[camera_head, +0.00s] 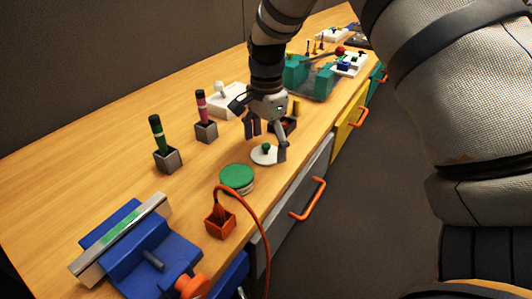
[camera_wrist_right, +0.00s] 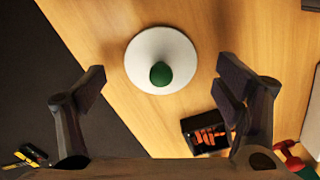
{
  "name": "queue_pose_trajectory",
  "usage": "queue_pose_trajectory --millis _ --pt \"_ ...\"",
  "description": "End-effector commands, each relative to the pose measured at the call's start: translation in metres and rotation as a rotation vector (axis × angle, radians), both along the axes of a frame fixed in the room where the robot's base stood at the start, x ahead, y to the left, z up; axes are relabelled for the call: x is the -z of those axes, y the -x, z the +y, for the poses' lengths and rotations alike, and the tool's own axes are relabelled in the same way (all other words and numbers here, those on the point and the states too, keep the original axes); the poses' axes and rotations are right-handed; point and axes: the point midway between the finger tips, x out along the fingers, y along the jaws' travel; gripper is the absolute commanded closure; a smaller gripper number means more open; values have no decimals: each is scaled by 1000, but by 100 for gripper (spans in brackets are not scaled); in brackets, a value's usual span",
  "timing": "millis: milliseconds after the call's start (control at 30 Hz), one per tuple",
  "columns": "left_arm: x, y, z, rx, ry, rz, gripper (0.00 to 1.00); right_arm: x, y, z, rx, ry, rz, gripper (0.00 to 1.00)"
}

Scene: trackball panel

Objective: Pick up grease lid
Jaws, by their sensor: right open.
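The lid, a white round disc with a green knob (camera_head: 265,155), lies flat on the wooden bench below my right gripper (camera_head: 267,142). In the right wrist view the lid (camera_wrist_right: 143,57) sits ahead of my right gripper (camera_wrist_right: 160,82), its green knob (camera_wrist_right: 161,73) between the two spread fingers. The gripper is open, with nothing held; in the head view one finger overlaps the lid's right edge, and contact cannot be told. A round tin with a green top (camera_head: 237,178) stands nearer on the bench. My left gripper is not in view.
An orange box with a cable (camera_head: 220,222) and a blue vise (camera_head: 150,250) stand nearer. Two markers in grey holders (camera_head: 167,158) stand to the left. A dark tray with orange items (camera_wrist_right: 208,132) is close to the gripper. The bench's front edge is near the lid.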

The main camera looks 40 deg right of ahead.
Motion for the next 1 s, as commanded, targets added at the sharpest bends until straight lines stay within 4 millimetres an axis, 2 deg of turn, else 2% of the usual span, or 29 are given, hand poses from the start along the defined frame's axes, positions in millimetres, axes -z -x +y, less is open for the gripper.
queue_pose_trajectory --millis 67,267,467,633,733,833,1000 --pt "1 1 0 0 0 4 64 9 0 1 0 -1 3 15" --pt "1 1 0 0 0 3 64 9 0 1 0 -1 1 15" --pt "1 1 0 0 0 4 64 9 0 0 0 0 1 57" --pt "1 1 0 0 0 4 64 9 0 0 0 0 2 59" --pt "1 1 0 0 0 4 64 10 0 0 0 -1 3 66" --pt "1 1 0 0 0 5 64 10 1 0 0 -1 3 67" --pt "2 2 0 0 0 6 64 11 1 0 0 -2 5 78"
